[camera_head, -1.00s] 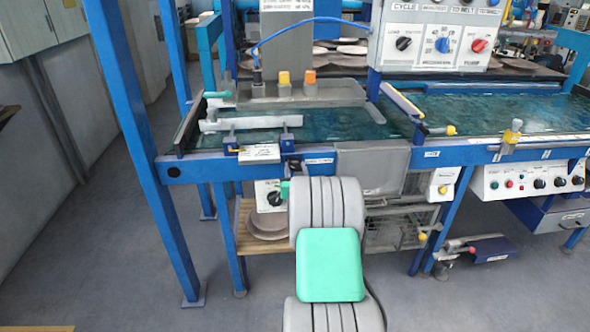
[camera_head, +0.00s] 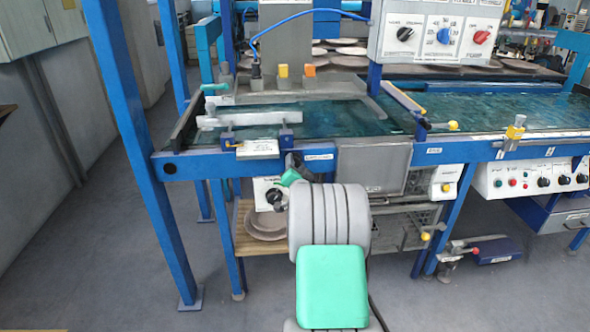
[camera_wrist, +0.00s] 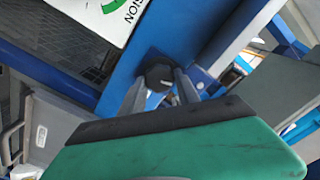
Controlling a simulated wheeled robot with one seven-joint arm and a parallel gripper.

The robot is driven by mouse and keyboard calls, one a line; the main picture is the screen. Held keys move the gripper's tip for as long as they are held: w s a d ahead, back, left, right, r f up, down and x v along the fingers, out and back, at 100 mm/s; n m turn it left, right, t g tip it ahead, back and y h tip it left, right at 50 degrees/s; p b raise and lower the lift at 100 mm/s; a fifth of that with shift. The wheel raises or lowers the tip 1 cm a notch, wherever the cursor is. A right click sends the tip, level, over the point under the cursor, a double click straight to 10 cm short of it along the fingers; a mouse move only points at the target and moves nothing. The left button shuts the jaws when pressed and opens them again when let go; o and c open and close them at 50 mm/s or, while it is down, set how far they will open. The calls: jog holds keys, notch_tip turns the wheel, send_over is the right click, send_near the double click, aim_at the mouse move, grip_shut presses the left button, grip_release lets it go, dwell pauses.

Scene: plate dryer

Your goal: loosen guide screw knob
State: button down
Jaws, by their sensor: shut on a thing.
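A small black faceted knob (camera_wrist: 157,72) shows at the middle of the wrist view, on a blue part. My gripper (camera_wrist: 161,84) has its two grey fingers on either side of the knob, shut on it. The wrist view is tilted, and the fingers partly cover the knob's sides. In the head view my gripper (camera_head: 292,165) is at the blue front rail, above my grey arm and beside a small label. The knob is too small and too covered there to make out clearly.
A white plate with a green dial mark and letters ending in "SION" (camera_wrist: 103,15) is close by. The blue front rail (camera_head: 220,163) borders the belt (camera_head: 330,122). A grey panel (camera_head: 374,168) hangs right of my gripper. Brown plates (camera_head: 265,224) lie on a shelf below.

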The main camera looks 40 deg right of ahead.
jog(key=m+b, duration=0.2)
jog(key=m, duration=0.3)
jog(key=shift+m, duration=0.3)
jog(key=m+b, duration=0.1)
jog(key=m, duration=0.4)
dwell(0.4)
jog(key=c, duration=0.9)
grip_release()
jog(key=shift+f, duration=0.15)
jog(key=p+v, duration=0.1)
jog(key=v, duration=0.6)
jog(key=shift+s+a, duration=0.2)
jog(key=shift+s, duration=0.1)
